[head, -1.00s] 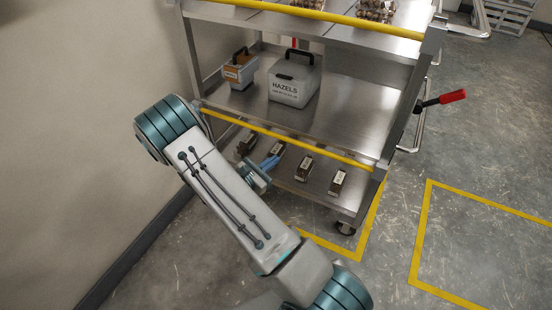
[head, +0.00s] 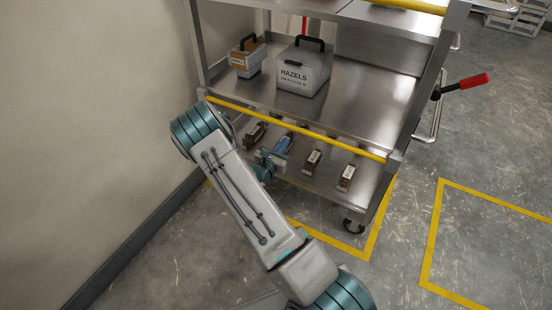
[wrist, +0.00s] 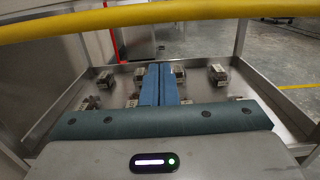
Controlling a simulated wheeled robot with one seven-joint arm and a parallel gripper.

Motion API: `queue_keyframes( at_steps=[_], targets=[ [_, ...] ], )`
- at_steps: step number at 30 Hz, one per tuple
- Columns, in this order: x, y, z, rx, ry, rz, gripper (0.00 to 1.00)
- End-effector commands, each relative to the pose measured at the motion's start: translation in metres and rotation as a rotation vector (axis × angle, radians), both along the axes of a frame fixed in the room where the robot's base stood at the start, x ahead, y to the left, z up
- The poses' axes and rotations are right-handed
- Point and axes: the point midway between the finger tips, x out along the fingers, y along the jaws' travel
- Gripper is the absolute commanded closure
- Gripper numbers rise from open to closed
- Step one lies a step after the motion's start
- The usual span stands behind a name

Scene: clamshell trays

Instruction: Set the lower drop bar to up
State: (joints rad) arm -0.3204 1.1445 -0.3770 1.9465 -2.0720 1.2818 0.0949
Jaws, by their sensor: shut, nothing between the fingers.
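The lower drop bar (head: 300,130) is a yellow rail across the front of the steel cart, along the front edge of the middle shelf in the head view. In the wrist view the yellow bar (wrist: 150,19) crosses the top of the picture, close to the camera. My gripper (head: 284,144) is low in front of the cart, with its blue fingers below the bar in the picture. In the wrist view the fingers (wrist: 159,84) are together and empty, pointing over the bottom shelf. I cannot tell whether they touch anything.
Several small labelled boxes (head: 312,161) stand on the bottom shelf (head: 330,193) around the fingers. The middle shelf holds a HAZELS box (head: 302,70) and a smaller orange-and-white box (head: 246,58). Another yellow bar (head: 412,5) is above. A red-handled lever (head: 472,81) sticks out right. A wall is left.

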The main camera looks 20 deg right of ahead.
Motion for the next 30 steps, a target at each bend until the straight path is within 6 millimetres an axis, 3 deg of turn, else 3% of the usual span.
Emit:
queue_keyframes(
  at_steps=[9, 23, 30],
  targets=[
    [0.003, -0.002, 0.029, 0.000, -0.002, 0.001, 1.00],
    [0.003, -0.003, 0.033, 0.001, -0.001, 0.001, 1.00],
    [0.004, -0.003, 0.053, 0.000, -0.003, 0.002, 1.00]
  ],
)
